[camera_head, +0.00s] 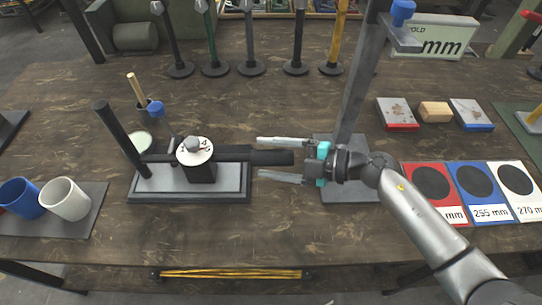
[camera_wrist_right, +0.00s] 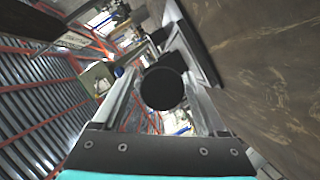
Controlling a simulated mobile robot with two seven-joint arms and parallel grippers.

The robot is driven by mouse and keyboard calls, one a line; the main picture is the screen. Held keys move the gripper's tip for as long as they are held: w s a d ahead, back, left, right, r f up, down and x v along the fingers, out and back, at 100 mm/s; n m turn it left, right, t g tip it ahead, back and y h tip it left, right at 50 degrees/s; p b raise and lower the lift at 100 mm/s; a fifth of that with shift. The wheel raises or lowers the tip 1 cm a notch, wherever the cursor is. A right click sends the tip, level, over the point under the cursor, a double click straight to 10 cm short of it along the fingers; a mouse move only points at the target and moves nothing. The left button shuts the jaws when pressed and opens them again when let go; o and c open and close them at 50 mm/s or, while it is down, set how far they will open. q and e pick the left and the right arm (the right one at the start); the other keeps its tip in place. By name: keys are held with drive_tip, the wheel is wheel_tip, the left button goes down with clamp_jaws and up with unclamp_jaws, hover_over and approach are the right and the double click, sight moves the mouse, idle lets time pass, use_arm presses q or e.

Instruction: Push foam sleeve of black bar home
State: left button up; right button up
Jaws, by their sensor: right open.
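The black bar (camera_head: 232,153) lies level across a small press with a white dial (camera_head: 194,151), on a grey plate at the left of centre. A thicker black foam sleeve (camera_head: 272,157) sits on its right end. My right gripper (camera_head: 260,158) comes from the right, with its open fingers on either side of the sleeve. The sleeve's free end is short of the teal palm, with a gap. In the right wrist view the sleeve's round black end (camera_wrist_right: 162,88) faces the camera between the fingers. Whether a finger touches it I cannot tell. My left gripper is not seen.
A dark upright post (camera_head: 357,85) on a grey base stands right behind my right gripper. A slanted black lever (camera_head: 122,139) rises at the press's left. Mugs (camera_head: 66,199) stand at the left, and coloured size cards (camera_head: 473,192) lie at the right. The front table middle is clear.

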drive_tip(key=shift+c, duration=0.3)
clamp_jaws()
idle(1.1)
